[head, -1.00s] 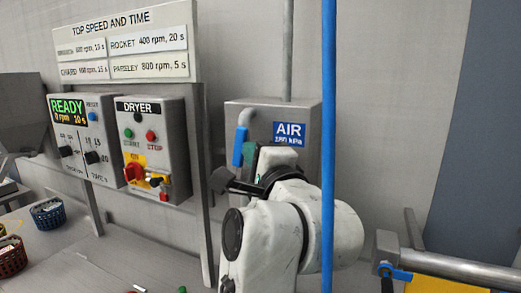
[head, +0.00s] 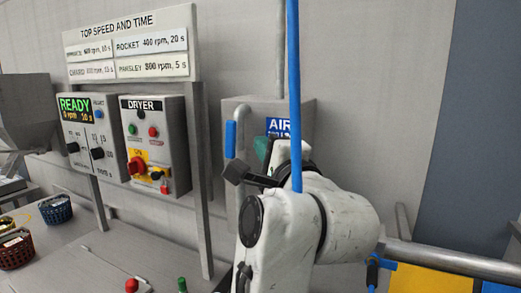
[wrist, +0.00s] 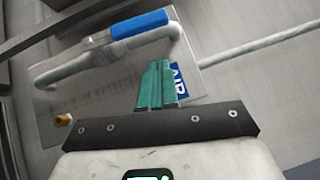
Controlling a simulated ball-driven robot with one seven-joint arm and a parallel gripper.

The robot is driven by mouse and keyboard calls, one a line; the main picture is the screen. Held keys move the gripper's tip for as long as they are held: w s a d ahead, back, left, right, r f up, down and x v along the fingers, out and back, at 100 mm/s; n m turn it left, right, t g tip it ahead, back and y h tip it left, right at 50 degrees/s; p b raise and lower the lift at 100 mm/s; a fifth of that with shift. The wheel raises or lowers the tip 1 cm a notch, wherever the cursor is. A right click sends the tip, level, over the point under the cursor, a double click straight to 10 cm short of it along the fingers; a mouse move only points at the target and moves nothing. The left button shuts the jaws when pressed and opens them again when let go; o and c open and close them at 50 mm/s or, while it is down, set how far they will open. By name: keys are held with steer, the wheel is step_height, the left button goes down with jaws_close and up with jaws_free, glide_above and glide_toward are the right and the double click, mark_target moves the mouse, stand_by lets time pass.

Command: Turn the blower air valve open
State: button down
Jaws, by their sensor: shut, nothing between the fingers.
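The blower air valve shows as a blue handle (head: 231,140) on a grey pipe at the front of a grey box with a blue AIR sign (head: 278,126). In the wrist view the blue handle (wrist: 139,24) lies along the pipe, near the top of the picture. My gripper (wrist: 155,66) has green fingers that are closed together and empty. They are in front of the box, partly over the AIR sign (wrist: 180,82), below and apart from the handle in the wrist view. In the head view the gripper (head: 263,147) is partly hidden by my arm, just right of the handle.
A dryer panel (head: 155,145) and a READY display panel (head: 90,140) stand left of the valve, beside a metal post (head: 203,170). A blue vertical pole (head: 293,90) crosses in front of my arm. Blue and red baskets (head: 56,210) sit on the counter at left.

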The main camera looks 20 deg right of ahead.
steer(key=s+b, duration=0.2)
steer(key=s, duration=0.6)
steer(key=shift+s+f, duration=0.15)
steer(key=shift+f, duration=0.3)
